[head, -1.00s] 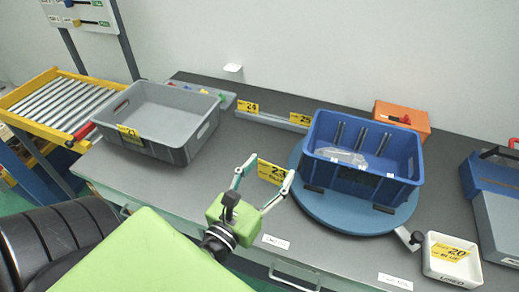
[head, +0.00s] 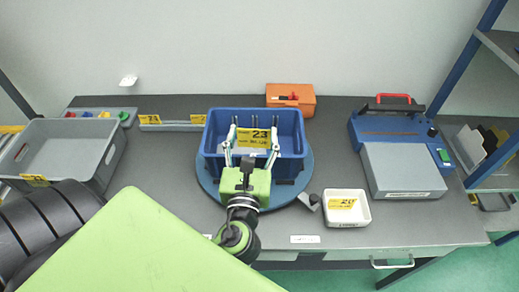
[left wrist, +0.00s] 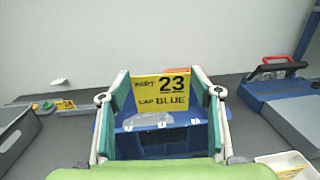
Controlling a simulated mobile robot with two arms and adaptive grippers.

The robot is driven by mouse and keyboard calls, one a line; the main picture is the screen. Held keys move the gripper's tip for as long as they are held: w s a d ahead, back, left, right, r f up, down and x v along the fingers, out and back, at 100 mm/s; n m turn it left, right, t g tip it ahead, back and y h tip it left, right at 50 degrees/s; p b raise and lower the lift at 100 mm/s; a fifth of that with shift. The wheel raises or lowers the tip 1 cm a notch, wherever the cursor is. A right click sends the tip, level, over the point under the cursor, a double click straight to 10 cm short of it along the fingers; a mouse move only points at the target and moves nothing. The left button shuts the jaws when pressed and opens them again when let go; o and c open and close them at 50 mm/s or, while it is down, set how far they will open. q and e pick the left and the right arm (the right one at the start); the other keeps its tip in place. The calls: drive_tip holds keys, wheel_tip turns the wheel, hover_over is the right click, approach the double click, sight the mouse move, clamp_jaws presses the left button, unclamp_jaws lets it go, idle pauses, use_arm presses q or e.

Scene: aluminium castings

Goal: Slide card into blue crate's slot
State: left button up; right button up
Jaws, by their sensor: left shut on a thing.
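The yellow card (head: 254,138) reads "23" and "cap blue" in the left wrist view (left wrist: 161,92). My left gripper (head: 252,146) is shut on it, with a finger at each side edge, and holds it upright. In the head view the card overlaps the inside of the blue crate (head: 293,120). The crate's front also shows behind and below the card in the left wrist view (left wrist: 190,138). The crate sits on a round blue turntable (head: 205,183). The slot on the crate's front is hidden behind my gripper and cannot be made out. My right gripper is not in view.
A grey crate (head: 108,158) stands at left, a white tray (head: 362,209) marked 20 at front right. A blue and grey device (head: 402,165) stands further right. An orange box (head: 306,98) and a grey rail (head: 165,126) with two yellow cards lie behind. A bare table stretch (head: 160,165) lies left of the turntable.

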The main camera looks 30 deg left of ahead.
sight(253, 145)
use_arm(q)
drive_tip(key=shift+w+a+r+n+p, duration=0.3)
drive_tip(key=shift+w+r, duration=0.05)
drive_tip(key=shift+r, duration=0.35)
wheel_tip(253, 145, down, 3)
drive_tip(key=shift+w+a+r+g+y+b, duration=0.1)
drive_tip(key=shift+g+y+b, duration=0.35)
drive_tip(key=shift+b, duration=0.2)
drive_tip(key=shift+f+b, duration=0.9)
drive_tip(key=shift+f, duration=0.55)
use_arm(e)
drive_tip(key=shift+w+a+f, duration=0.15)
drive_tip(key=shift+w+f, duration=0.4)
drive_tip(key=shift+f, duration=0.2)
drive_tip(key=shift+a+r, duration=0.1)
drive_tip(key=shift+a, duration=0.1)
use_arm(q)
drive_tip(key=shift+p, duration=0.95)
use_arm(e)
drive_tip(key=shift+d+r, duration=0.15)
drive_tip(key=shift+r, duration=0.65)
use_arm(q)
drive_tip(key=shift+f+b, duration=0.6)
drive_tip(key=shift+f, duration=0.15)
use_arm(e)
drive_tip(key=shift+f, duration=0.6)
